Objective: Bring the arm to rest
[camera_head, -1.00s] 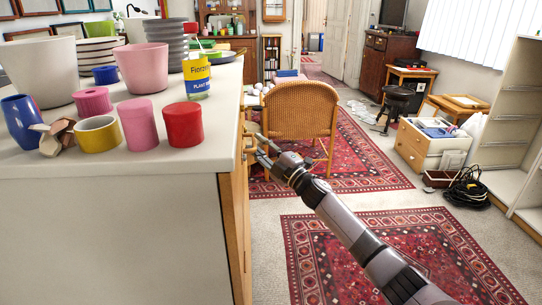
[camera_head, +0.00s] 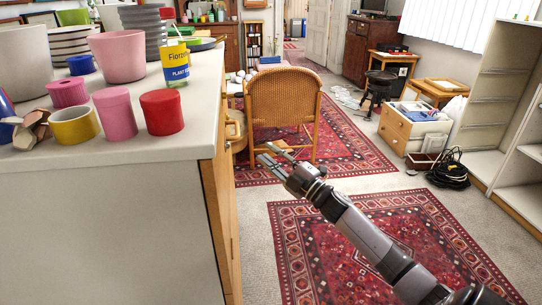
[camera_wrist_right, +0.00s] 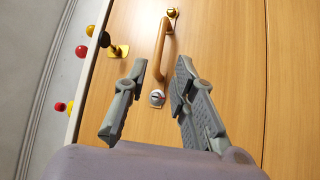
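My right gripper (camera_head: 272,160) is at the end of my right arm, which reaches up from the lower right in the head view. It hangs in free air to the right of the counter, in front of the wicker chair. In the right wrist view its two grey fingers (camera_wrist_right: 158,95) stand apart with nothing between them. Behind them is a wooden cabinet door (camera_wrist_right: 225,60) with a brown handle (camera_wrist_right: 164,50) and a small round lock (camera_wrist_right: 157,98). I cannot judge the exact gap to the door. My left gripper is in neither view.
The white counter (camera_head: 150,152) on the left carries several pots, cups and a yellow-labelled bottle (camera_head: 175,65). A wicker chair (camera_head: 284,98) stands beyond the gripper. Open shelves (camera_head: 490,110) and a black cable coil (camera_head: 449,172) are on the right.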

